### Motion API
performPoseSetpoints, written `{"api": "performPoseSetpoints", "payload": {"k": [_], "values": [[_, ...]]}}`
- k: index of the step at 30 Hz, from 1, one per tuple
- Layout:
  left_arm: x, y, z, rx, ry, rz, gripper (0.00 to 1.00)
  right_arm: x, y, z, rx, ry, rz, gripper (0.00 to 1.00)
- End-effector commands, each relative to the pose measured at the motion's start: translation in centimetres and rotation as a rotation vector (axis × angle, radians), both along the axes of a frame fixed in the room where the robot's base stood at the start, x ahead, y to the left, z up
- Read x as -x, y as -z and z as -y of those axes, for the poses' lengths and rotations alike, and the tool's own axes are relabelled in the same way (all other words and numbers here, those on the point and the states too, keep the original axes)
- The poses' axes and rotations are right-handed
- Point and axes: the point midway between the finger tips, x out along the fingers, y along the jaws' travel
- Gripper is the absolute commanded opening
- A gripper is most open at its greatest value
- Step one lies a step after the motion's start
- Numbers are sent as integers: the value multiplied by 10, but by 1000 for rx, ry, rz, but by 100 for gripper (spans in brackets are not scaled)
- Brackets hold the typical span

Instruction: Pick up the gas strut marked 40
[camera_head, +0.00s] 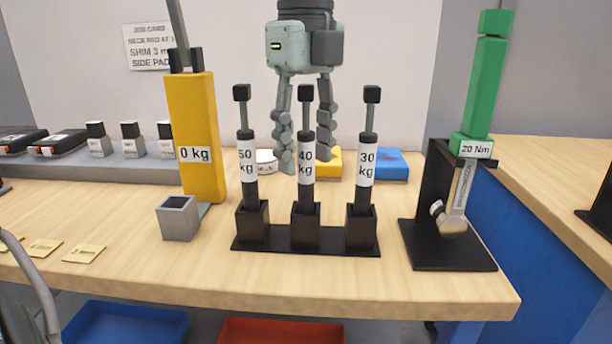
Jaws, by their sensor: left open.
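The gas strut marked 40 kg (306,160) stands upright in the middle socket of a black stand (305,244). It has a black body, a white label, a grey rod and a black square top. The strut marked 50 kg (247,160) stands to its left and the one marked 30 kg (366,162) to its right. My left gripper (307,160) points down from above, open and empty. Its fingers show on either side of the 40 kg strut; the exact depth between them is hard to tell. My right gripper is not in view.
A yellow 0 kg column (196,125) and a small grey open box (179,218) stand left of the stand. A green 20 Nm tool (483,85) rests in a black holder (447,255) at right. Yellow (329,168) and blue (379,165) blocks lie behind.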

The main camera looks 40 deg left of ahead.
Motion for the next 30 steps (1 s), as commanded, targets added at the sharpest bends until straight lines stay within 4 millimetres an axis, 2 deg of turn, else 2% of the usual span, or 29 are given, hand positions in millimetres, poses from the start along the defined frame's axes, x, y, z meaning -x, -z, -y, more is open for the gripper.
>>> {"api": "performPoseSetpoints", "payload": {"k": [2, 13, 25, 30], "values": [[0, 0, 0, 0, 0, 0, 45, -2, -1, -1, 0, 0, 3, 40], [0, 0, 0, 0, 0, -1, 0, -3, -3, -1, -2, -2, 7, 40], [0, -3, 0, -1, 0, 1, 0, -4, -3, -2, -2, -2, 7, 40], [-1, -24, 0, -2, -1, 5, 0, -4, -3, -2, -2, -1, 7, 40]]}}
